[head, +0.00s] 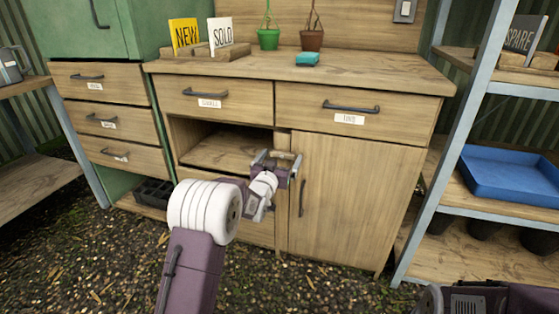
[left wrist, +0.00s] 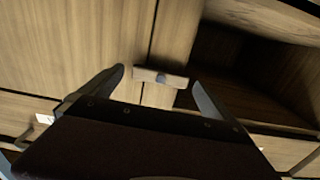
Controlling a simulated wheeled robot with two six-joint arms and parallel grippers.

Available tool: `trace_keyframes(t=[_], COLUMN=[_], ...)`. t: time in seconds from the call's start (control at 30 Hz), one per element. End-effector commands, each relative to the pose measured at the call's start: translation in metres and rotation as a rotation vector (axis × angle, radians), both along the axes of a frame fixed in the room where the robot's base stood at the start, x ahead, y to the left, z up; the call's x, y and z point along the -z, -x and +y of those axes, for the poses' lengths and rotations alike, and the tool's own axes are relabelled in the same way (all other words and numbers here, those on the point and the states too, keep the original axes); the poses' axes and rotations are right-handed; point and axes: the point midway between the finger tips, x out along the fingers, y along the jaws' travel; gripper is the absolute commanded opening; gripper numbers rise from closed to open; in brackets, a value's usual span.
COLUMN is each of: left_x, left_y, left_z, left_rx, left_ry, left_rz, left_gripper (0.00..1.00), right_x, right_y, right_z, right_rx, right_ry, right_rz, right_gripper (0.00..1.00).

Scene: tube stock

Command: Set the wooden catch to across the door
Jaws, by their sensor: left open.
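The wooden catch (left wrist: 173,80) is a small wooden bar with a grey pivot at its middle. In the left wrist view it lies level across the seam between the post and the cupboard door (left wrist: 80,50), one end overlapping the door's edge. The door (head: 355,200) looks shut in the head view. My left gripper (head: 278,159) is open in front of the post. Its fingers stand at either end of the catch, with small gaps; I see no grip on it. In the head view the gripper partly hides the catch. My right gripper is out of view.
The open compartment (head: 225,150) is left of the post. Two drawers with dark handles, including the right drawer (head: 350,105), sit above. The door handle (head: 302,198) is just right of the gripper. A shelf rack with a blue tray (head: 510,176) stands right.

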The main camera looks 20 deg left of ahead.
Motion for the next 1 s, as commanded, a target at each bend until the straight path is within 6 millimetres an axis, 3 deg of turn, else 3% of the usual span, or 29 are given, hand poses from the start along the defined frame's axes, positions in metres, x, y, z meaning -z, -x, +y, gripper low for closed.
trace_keyframes(t=[0.17,0.33,0.5,0.9,0.97,1.0], left_x=[-0.004,0.007,0.003,-0.002,-0.014,-0.032], left_y=[0.019,0.055,0.081,0.09,0.09,0.091], left_z=[0.001,0.003,0.003,0.003,0.001,-0.002], left_rx=[-0.001,-0.001,-0.001,0.0,0.004,0.009], left_ry=[0.0,-0.001,0.0,-0.001,-0.001,-0.002], left_rz=[0.003,-0.002,-0.002,0.0,-0.003,-0.013], left_gripper=[1.0,1.0,1.0,1.0,1.0,1.0], right_x=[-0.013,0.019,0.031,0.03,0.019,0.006], right_y=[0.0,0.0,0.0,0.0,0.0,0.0], right_z=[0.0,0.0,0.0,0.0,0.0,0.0], right_rx=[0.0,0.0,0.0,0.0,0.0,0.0], right_ry=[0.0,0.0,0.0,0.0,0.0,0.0], right_rz=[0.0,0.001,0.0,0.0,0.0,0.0], right_gripper=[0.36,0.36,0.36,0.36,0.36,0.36])
